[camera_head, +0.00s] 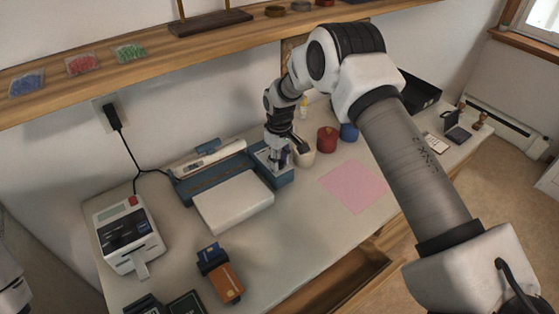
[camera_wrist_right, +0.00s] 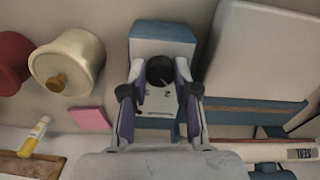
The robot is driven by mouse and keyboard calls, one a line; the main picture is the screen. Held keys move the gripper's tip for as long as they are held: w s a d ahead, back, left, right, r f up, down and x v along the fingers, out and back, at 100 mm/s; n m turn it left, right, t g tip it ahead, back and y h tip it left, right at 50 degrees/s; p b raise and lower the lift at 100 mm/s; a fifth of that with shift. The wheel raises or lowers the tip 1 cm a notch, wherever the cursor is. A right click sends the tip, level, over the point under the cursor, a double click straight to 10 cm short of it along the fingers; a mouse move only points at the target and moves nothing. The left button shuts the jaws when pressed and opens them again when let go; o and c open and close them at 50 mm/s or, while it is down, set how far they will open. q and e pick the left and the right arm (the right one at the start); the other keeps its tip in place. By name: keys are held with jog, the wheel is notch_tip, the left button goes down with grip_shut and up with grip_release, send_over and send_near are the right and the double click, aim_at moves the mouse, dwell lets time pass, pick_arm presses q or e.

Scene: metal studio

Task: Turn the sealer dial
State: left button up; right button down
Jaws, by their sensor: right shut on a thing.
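The blue sealer (camera_head: 218,166) stands on the worktop against the wall, with a pale bar along its back and a white platform in front. In the right wrist view its blue end housing (camera_wrist_right: 163,40) carries a round black dial (camera_wrist_right: 160,71) with a pale mark line. My right gripper (camera_head: 275,158) points down over the right end of the sealer. In the right wrist view its two fingers (camera_wrist_right: 160,80) are closed against both sides of the dial. In the head view the gripper hides the dial. At the left edge a bit of my left arm shows, but its gripper is not visible.
A label printer (camera_head: 128,234) stands at the left, its cord running to a wall outlet. A cream pot (camera_head: 303,153), a red pot (camera_head: 327,140) and a blue one stand close right of the gripper. A pink sheet (camera_head: 353,186) lies flat. A wooden shelf (camera_head: 150,72) runs above.

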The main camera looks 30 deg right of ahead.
aim_at(280, 162)
jog(key=n, duration=0.4)
jog(key=shift+n, duration=0.3)
jog(key=n, duration=0.4)
jog(key=shift+n+b, duration=0.35)
jog(key=shift+n, duration=0.05)
jog(key=c, duration=0.9)
grip_release()
jog(key=shift+w, duration=0.1)
jog(key=shift+o, duration=0.2)
notch_tip(280, 162, up, 12)
jog(key=shift+f, duration=0.1)
